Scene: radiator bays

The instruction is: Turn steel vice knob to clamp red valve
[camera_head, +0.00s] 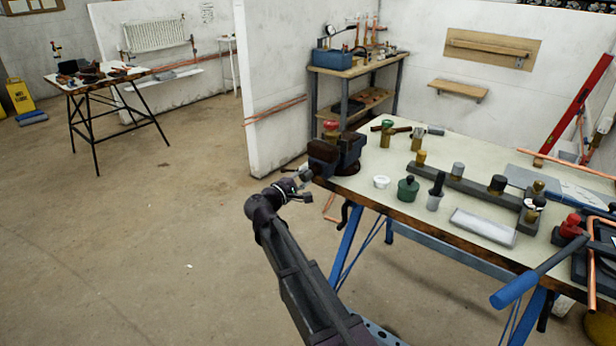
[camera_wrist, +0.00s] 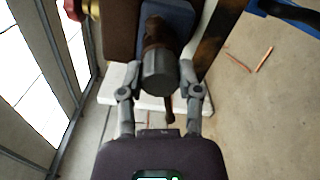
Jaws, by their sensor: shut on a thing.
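The dark vice (camera_head: 335,158) is mounted at the near left corner of the workbench. The red valve (camera_head: 331,130) sits at the top of the vice; part of its red handle shows with brass at the upper left of the wrist view (camera_wrist: 72,9). The steel vice knob (camera_wrist: 160,70) is a grey cylinder at the end of the vice screw. My gripper (camera_wrist: 160,82) is shut on the knob, one finger on each side. In the head view my gripper (camera_head: 303,180) reaches the vice's front. The jaw contact with the valve is hidden.
A white partition (camera_head: 270,80) stands behind the vice. Open floor (camera_head: 150,240) lies to the left.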

